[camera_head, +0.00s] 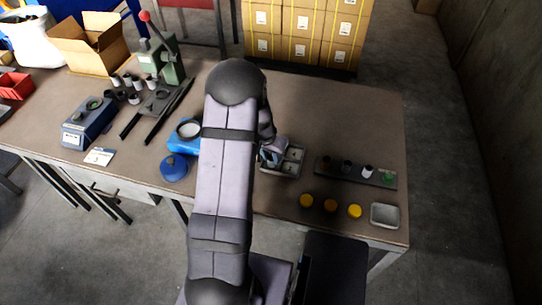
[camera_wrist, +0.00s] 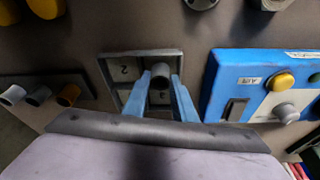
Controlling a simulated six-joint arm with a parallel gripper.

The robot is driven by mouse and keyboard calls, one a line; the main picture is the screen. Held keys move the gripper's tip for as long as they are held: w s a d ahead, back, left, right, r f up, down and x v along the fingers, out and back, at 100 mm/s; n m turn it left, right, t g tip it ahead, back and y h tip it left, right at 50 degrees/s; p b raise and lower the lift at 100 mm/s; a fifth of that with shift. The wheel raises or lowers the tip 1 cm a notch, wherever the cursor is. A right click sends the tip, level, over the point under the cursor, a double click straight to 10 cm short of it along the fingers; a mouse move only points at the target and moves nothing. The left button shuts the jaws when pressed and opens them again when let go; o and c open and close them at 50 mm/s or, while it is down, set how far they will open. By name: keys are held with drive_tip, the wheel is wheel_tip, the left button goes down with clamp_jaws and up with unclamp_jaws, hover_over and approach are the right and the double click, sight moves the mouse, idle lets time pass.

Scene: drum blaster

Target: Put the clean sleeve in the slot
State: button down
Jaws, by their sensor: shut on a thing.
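My gripper (camera_wrist: 160,86) has blue fingers shut on a small grey sleeve (camera_wrist: 160,71), seen end-on with a dark bore. The sleeve is over the grey divided tray (camera_wrist: 109,72); I cannot tell whether it touches the tray. One compartment at the left in the wrist view shows a number 2. The fingers hide the middle of the tray. In the head view the tray (camera_head: 292,174) is partly behind my arm, and my gripper (camera_head: 269,158) is at its left side. I cannot make out the held sleeve there.
A dark rack (camera_head: 345,176) with several small cylinders stands right of the tray. Several yellow caps (camera_head: 330,205) and a metal dish (camera_head: 384,215) lie in front. A blue device (camera_wrist: 228,78) with knobs is close beside the tray. A press (camera_head: 164,58) stands at the back left.

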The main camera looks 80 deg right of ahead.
drive_tip(key=c, duration=1.5)
unclamp_jaws()
drive_tip(key=shift+o, duration=0.2)
drive_tip(key=shift+r, duration=0.35)
drive_tip(key=b+v, duration=0.1)
drive_tip(key=v, duration=1)
drive_tip(key=shift+a+r, duration=0.2)
drive_tip(key=shift+r, duration=0.05)
